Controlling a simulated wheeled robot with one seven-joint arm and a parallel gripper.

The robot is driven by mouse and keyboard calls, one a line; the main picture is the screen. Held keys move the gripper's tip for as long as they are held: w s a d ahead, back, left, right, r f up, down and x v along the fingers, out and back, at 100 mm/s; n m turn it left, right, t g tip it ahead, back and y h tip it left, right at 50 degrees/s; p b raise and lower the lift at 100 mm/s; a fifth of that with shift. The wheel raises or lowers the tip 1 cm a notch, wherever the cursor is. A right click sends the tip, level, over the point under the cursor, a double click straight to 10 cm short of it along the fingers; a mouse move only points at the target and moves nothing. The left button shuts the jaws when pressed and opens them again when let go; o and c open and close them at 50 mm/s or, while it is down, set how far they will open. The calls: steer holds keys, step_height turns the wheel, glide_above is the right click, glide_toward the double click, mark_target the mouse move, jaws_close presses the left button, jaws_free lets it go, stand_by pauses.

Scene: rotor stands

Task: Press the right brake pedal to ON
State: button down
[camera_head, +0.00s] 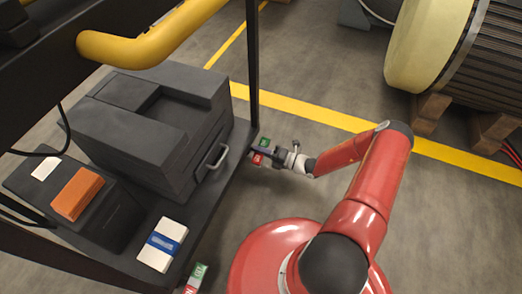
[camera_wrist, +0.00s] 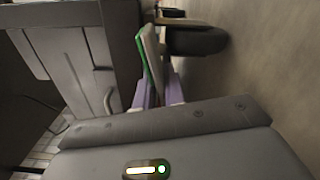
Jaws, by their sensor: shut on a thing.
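The right brake pedal (camera_head: 258,158) is at the far end of the cart's near edge, with a green patch and a red patch showing in the head view. My gripper (camera_head: 276,155) is at this pedal, reaching in from the right. In the wrist view a flat, pale plate with a green edge (camera_wrist: 149,62), which looks like the pedal, stands between my gripper's purple fingertips (camera_wrist: 157,90). The fingers are shut on it. The pedal's exact tilt cannot be told.
A second pedal (camera_head: 196,276) with green and red patches is at the cart's near corner. The dark cart (camera_head: 208,220) carries a grey case (camera_head: 140,120), an orange box (camera_head: 78,194) and a white-blue pack (camera_head: 162,245). A dark wheel (camera_wrist: 196,40) is just beyond the plate.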

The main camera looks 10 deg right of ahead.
steer(key=c, duration=1.5)
jaws_free()
steer(key=shift+d, duration=0.1)
steer(key=v, duration=0.7)
steer(key=shift+s+d+p, duration=0.2)
steer(key=shift+s+p, duration=0.05)
steer(key=shift+p, duration=0.15)
